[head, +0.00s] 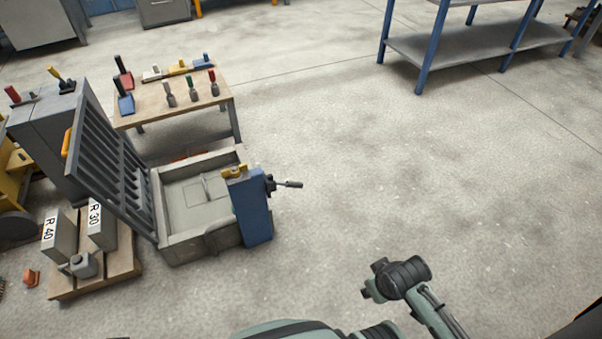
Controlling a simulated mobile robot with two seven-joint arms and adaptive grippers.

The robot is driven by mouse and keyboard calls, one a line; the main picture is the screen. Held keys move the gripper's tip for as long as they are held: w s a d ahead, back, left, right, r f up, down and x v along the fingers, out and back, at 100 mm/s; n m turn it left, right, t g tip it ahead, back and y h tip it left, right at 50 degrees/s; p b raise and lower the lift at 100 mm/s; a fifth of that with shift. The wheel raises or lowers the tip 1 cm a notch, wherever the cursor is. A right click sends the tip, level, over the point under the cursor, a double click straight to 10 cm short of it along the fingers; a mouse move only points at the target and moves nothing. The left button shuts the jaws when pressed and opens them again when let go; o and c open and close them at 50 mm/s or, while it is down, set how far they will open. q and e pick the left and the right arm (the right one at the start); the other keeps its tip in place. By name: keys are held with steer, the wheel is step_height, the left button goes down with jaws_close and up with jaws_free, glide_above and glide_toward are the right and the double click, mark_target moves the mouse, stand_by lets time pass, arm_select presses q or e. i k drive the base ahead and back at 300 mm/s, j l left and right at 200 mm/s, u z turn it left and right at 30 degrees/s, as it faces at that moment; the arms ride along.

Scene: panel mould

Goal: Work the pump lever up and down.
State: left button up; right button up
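The pump lever (289,184) is a short dark handle. It sticks out to the right from the upper part of a blue pump housing (252,210), roughly level. The housing stands at the right front corner of the grey panel mould (195,248). My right gripper (370,279) is in the lower middle, to the right of and nearer than the lever, well apart from it. Its dark fingers look spread, with nothing seen between them. My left gripper is not in view.
The mould's slotted lid (113,165) stands raised at its left. A wooden table (150,119) with tools is behind; a pallet (95,280) with R 30 and R 40 blocks is at left. A blue-framed shelf (470,45) stands far right. Floor right of the lever is clear.

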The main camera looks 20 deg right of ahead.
mark_target(295, 184)
steer(key=i+l, duration=0.15)
steer(key=l, duration=0.25)
steer(key=i+l+u, duration=0.1)
steer(key=l, duration=0.25)
steer(key=i+l, duration=0.15)
steer(key=l, duration=0.25)
